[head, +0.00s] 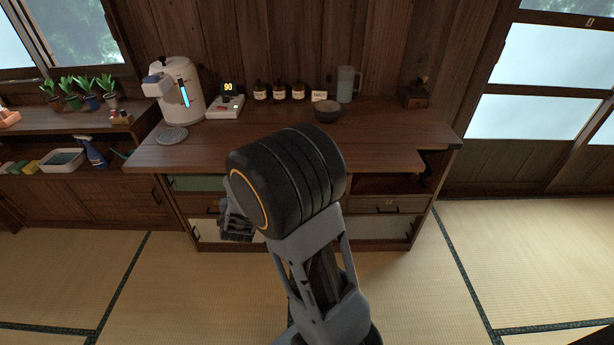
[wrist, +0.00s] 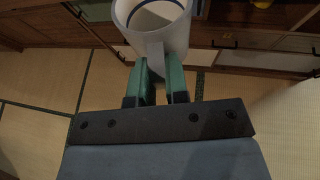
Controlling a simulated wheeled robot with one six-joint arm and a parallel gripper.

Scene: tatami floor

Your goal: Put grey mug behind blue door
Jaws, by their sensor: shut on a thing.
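The grey mug (wrist: 150,28), pale with a blue band inside its rim, is at the top of the wrist view. My gripper (wrist: 161,80) is shut on its handle with green fingers. The mug's opening faces up toward the camera. In the head view my gripper (head: 238,222) is low in front of the wooden cabinet, left of my arm, and I cannot make out the mug there. I see no clearly blue door. A greenish panel (head: 198,183) shows at the cabinet's upper left, and part of the front is hidden behind my arm.
The cabinet's worktop (head: 235,150) bears a white dispenser (head: 180,90), a scale (head: 226,106), several dark jars, a dark bowl (head: 327,112) and a pale blue jug (head: 347,84). A pale lower front (head: 375,228) is at the right. Tatami floor (head: 180,290) is clear.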

